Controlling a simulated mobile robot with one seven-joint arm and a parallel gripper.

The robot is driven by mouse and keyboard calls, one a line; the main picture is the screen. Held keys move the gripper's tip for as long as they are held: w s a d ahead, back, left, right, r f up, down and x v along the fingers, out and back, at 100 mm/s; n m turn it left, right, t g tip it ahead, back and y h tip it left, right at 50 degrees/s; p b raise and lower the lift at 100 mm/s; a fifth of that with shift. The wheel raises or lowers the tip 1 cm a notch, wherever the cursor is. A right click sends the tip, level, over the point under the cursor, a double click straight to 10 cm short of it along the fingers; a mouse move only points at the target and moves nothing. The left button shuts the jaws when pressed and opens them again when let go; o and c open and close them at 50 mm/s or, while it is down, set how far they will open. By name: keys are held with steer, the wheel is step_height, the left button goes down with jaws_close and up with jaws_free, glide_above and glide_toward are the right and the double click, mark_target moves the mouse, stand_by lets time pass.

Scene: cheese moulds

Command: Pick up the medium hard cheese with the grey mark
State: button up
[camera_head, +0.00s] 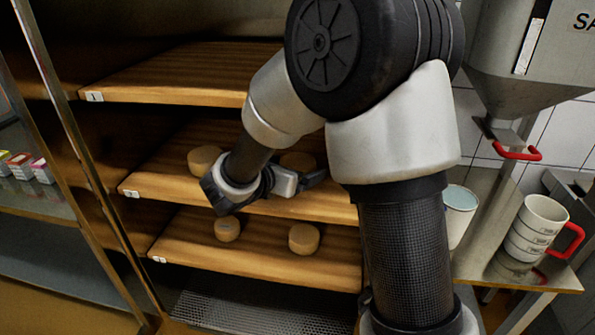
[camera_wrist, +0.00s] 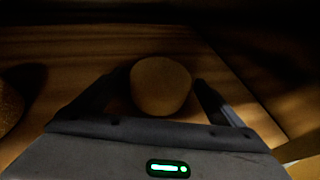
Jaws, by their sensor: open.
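A round tan cheese (camera_head: 298,160) sits on the middle wooden shelf, partly hidden behind my gripper (camera_head: 306,178). In the wrist view a round cheese (camera_wrist: 160,86) lies between the two open fingers of my gripper (camera_wrist: 160,82), with dark gaps at its sides. No grey mark can be made out on it in this dim light. Another cheese (camera_head: 204,159) stands to the left on the same shelf. A smaller cheese (camera_head: 228,229) and a further cheese (camera_head: 304,238) stand on the lower shelf (camera_head: 200,254); their marks are too small to tell.
The upper shelf (camera_head: 170,78) lies above my gripper and its visible part is bare. A metal rack post (camera_head: 75,130) stands left. At right are a white bucket (camera_head: 460,212), stacked cups with a red handle (camera_head: 538,225) and a metal hopper (camera_head: 520,60).

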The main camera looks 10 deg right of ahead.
mark_target(296, 162)
steer(key=shift+w+d+f, duration=0.2)
steer(key=shift+w+d, duration=0.15)
steer(key=c, duration=1.1)
steer(key=shift+c, duration=0.2)
steer(key=shift+r, duration=0.1)
steer(key=shift+r, duration=0.55)
step_height(296, 162, up, 2)
steer(key=shift+r+p, duration=0.2)
steer(key=shift+p, duration=0.35)
steer(key=s+a, duration=1.1)
steer(key=s, duration=0.2)
steer(key=shift+s+a+p, duration=0.3)
steer(key=shift+s+a, duration=0.1)
